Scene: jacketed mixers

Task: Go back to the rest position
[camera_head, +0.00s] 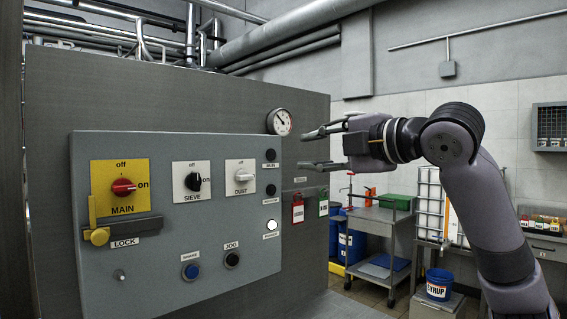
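My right gripper (318,148) is raised at the right edge of the grey control panel (150,265). Its two fingers are spread apart and nothing is between them. The fingers point left, below the round gauge (280,122); I cannot tell whether they touch anything. The panel carries a red MAIN switch (123,187) on a yellow plate, a black SIEVE switch (193,182) and a white DUST switch (242,176). A yellow LOCK piece (97,236) sits below MAIN. My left gripper is out of view.
A large grey cabinet wall (60,90) stands behind the panel. Red and green tags (298,212) hang right of it. A grey cart (372,222), blue drums (351,246) and a blue SYRUP bucket (439,284) stand at the right. Some floor shows between the cabinet and the cart.

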